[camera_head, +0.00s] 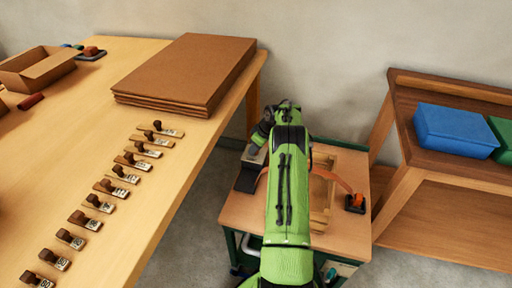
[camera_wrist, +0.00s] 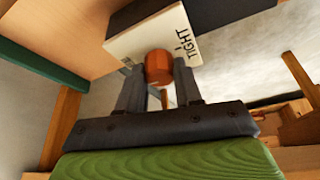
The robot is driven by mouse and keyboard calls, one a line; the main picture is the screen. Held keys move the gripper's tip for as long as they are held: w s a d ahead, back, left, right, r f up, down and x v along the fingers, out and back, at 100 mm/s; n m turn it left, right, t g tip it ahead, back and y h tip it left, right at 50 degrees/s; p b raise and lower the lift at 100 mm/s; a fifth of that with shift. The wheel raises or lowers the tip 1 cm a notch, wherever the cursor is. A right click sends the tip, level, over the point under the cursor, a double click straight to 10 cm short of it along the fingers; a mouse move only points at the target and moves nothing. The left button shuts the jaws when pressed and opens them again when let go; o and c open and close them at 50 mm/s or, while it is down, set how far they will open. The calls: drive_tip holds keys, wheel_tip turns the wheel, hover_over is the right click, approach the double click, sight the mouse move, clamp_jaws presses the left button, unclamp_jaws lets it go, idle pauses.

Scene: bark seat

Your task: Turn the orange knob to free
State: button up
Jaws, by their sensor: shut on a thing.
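The orange knob (camera_wrist: 158,66) sits on a pale block (camera_wrist: 150,38) in the wrist view. The word TIGHT is printed on the block to the right of the knob. My gripper (camera_wrist: 159,82) is shut on the knob, with one dark finger on each side of it. In the head view the block (camera_head: 255,154) shows partly at the left of the small bench, and my arm hides the knob. An orange strap (camera_head: 343,183) runs over a wooden frame (camera_head: 322,195) there. I cannot see a pointer mark on the knob.
A dark block with an orange part (camera_head: 354,203) sits at the small bench's right edge. A long table (camera_head: 150,240) with several stamps and stacked brown boards (camera_head: 190,70) stands left. A shelf with a blue bin (camera_head: 455,130) stands right.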

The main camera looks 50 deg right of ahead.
drive_tip(key=o, duration=1)
drive_tip(key=shift+o, duration=0.2)
drive_tip(key=shift+r, duration=0.15)
drive_tip(key=p+v, duration=0.4)
drive_tip(key=v, duration=1.1)
drive_tip(key=shift+r, duration=0.25)
